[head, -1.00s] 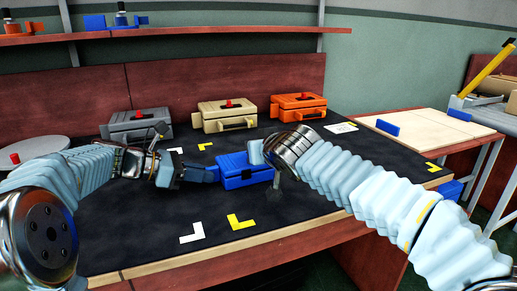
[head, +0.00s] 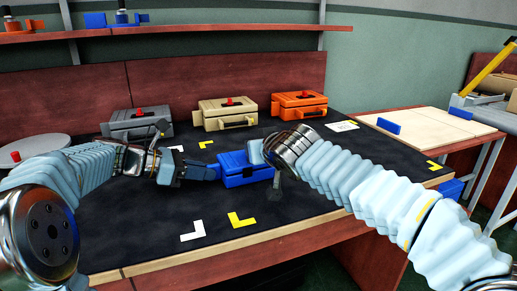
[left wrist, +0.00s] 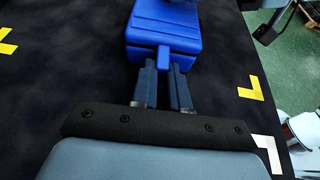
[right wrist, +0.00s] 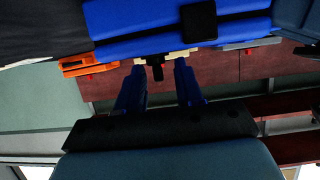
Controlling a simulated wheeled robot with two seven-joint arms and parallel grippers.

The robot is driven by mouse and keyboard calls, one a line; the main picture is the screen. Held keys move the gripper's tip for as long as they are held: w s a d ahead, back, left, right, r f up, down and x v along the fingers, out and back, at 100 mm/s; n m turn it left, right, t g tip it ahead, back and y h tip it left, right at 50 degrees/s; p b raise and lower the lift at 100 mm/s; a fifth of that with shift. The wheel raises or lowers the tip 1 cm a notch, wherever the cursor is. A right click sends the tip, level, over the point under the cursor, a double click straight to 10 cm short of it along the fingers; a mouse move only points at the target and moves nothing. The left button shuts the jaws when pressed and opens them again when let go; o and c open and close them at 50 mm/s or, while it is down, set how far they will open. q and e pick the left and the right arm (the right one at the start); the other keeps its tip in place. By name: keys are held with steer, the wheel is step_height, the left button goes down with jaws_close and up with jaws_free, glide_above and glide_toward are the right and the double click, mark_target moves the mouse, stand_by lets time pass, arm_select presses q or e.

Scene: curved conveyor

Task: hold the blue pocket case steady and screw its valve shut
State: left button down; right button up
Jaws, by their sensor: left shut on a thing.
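The blue pocket case (head: 243,178) is at the middle of the dark mat, between my two grippers. It also shows in the left wrist view (left wrist: 165,28), where my left gripper (left wrist: 163,72) is shut on the tab at its near end. In the right wrist view the case (right wrist: 115,25) fills the top, with a black square patch on its side. My right gripper (right wrist: 158,70) has its fingers apart just below the case. A small dark stub shows between them; I cannot tell whether it is the valve. In the head view my right wrist hides that end.
A grey case (head: 137,124), a beige case (head: 225,114) and an orange case (head: 299,105), each with a red knob, stand along the back. White (head: 192,231) and yellow (head: 241,221) corner marks lie in front on clear mat. A round grey plate (head: 35,150) is at left.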

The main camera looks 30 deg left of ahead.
steer(key=v, duration=1.2)
